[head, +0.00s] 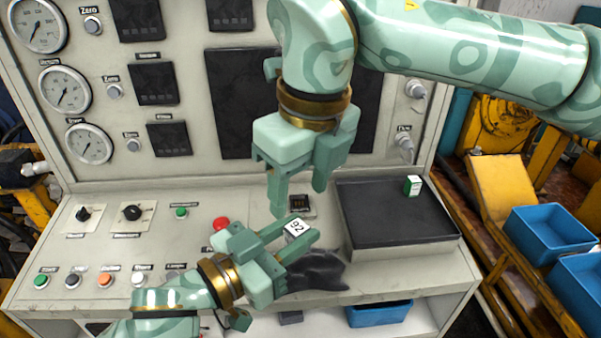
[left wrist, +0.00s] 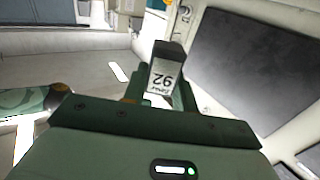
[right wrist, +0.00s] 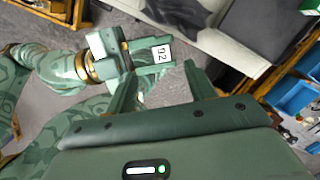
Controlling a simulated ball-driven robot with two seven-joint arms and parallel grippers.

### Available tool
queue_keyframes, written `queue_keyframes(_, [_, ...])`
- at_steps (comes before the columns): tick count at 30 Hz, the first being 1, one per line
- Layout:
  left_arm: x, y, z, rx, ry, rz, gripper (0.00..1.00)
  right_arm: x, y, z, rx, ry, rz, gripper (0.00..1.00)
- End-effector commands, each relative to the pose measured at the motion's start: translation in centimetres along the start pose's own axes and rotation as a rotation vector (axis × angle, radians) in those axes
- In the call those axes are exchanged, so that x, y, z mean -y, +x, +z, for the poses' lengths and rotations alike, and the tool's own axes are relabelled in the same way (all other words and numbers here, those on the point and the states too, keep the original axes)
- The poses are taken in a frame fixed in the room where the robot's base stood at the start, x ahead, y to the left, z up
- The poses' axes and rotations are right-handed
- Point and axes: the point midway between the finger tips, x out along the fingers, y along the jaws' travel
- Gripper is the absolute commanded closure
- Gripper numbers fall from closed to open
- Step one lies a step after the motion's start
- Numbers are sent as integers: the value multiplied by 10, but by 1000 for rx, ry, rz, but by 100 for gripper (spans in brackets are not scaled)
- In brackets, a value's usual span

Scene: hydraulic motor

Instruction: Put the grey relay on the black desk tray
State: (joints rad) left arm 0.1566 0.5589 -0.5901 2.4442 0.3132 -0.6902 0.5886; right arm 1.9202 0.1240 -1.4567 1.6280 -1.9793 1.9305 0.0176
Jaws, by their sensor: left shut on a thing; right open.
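The grey relay (head: 295,229) with a white "92" label is held between the fingers of my left gripper (head: 303,233), above the desk's front part. It also shows in the left wrist view (left wrist: 163,76) and the right wrist view (right wrist: 161,54). The black desk tray (head: 390,222) lies on the desk to the right of the relay, apart from it. Its dark surface shows in the left wrist view (left wrist: 255,60). My right gripper (head: 299,200) is open and empty, pointing down just above and behind the relay.
A small green and white box (head: 412,186) stands on the tray's far right part. A dark cloth (head: 318,270) lies at the desk's front edge. The gauge panel (head: 110,100) rises behind. Buttons and knobs fill the desk's left. Most of the tray is clear.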

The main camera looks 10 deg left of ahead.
Motion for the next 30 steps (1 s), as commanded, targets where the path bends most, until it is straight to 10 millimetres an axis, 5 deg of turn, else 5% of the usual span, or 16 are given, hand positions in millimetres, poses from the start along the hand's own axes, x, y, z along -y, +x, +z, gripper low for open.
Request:
queue_keyframes(13, [0,0,0,0,0,0,95,-2,87,0,-1,-1,7,46])
queue_keyframes(27, [0,0,0,0,0,0,95,-1,102,0,2,0,6,46])
queue_keyframes(30, [0,0,0,0,0,0,95,-1,102,0,2,0,6,74])
